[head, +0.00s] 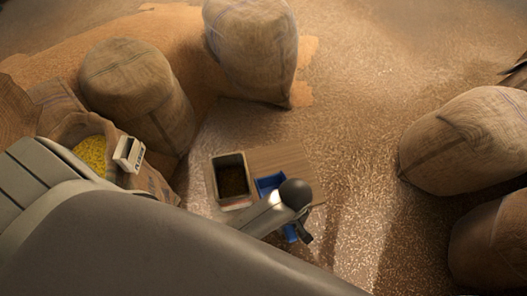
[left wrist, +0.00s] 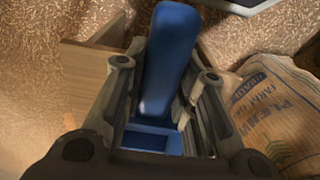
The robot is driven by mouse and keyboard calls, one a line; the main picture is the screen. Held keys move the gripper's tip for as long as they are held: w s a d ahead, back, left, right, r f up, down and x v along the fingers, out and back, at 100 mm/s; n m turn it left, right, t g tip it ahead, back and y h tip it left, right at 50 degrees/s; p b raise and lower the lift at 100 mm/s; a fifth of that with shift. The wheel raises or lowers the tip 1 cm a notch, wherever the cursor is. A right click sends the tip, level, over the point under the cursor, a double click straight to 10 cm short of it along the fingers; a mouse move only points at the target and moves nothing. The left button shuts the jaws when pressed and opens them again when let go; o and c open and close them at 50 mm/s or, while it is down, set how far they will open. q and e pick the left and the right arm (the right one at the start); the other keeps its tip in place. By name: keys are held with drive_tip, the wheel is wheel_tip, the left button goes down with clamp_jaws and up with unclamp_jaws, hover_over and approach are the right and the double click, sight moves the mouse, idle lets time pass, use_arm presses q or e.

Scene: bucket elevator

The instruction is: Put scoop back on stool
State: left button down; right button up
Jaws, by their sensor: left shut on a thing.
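The blue scoop (head: 268,185) shows over the wooden stool (head: 290,158), partly hidden by my left arm. My left gripper (head: 300,233) is at the stool's near edge, mostly covered by its own arm. In the left wrist view, the gripper's fingers (left wrist: 163,75) stand on both sides of the scoop's blue handle (left wrist: 172,45) and are shut on it. The stool top (left wrist: 85,68) shows beside and below the scoop there. I cannot tell whether the scoop touches the stool. My right gripper is not in view.
A dark open container (head: 213,181) stands at the stool's left. An open sack (head: 72,127) of yellow grain and a pale box (head: 129,153) are further left. Full sacks stand behind (head: 255,45) and at right (head: 465,140). Grain-strewn floor lies clear between.

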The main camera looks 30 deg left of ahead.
use_arm(q)
drive_tip(key=shift+a, duration=0.1)
drive_tip(key=w+f, duration=0.1)
drive_tip(key=w, duration=0.2)
drive_tip(key=w+a+f+b, duration=0.1)
drive_tip(key=w, duration=0.1)
drive_tip(key=w+a+f, duration=0.1)
drive_tip(key=w+f, duration=0.1)
drive_tip(key=w, duration=0.1)
drive_tip(key=shift+w, duration=0.3)
drive_tip(key=w+f+b, duration=0.1)
drive_tip(key=w+f, duration=0.1)
drive_tip(key=w+a+f+b, duration=0.1)
drive_tip(key=f, duration=0.1)
drive_tip(key=shift+w+f, duration=0.35)
drive_tip(key=shift+w+f+b, duration=0.35)
drive_tip(key=shift+w+f, duration=0.2)
drive_tip(key=shift+f, duration=0.1)
drive_tip(key=shift+f+b, duration=0.35)
drive_tip(key=shift+f, duration=1.05)
drive_tip(key=shift+f, duration=0.15)
drive_tip(key=c, duration=1.2)
unclamp_jaws()
drive_tip(key=shift+s+a, duration=0.1)
